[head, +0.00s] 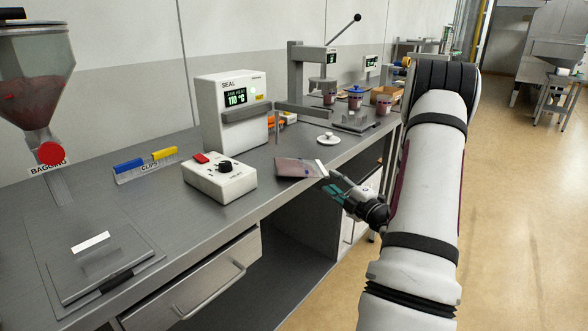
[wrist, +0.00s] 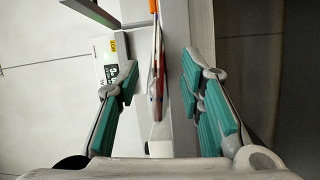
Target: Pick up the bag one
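The bag (head: 294,167) is a flat pinkish pouch with a pale end, on the grey bench near its front edge in the head view. In the wrist view the bag (wrist: 158,70) shows edge-on as a thin upright strip with red in it. My gripper (head: 332,188) is at the bag's right, pale end. In the wrist view my gripper (wrist: 162,85) is open, with teal-padded fingers either side of the bag's line and a gap on both sides. No finger visibly touches the bag. I cannot tell how far the bag reaches between the fingers.
A white control box (head: 220,178) stands left of the bag, with the sealing machine (head: 232,110) behind it. A small white lid-like disc (head: 328,138) lies behind the bag. A press (head: 300,80) and several jars stand farther back. The open floor (head: 510,200) is at right.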

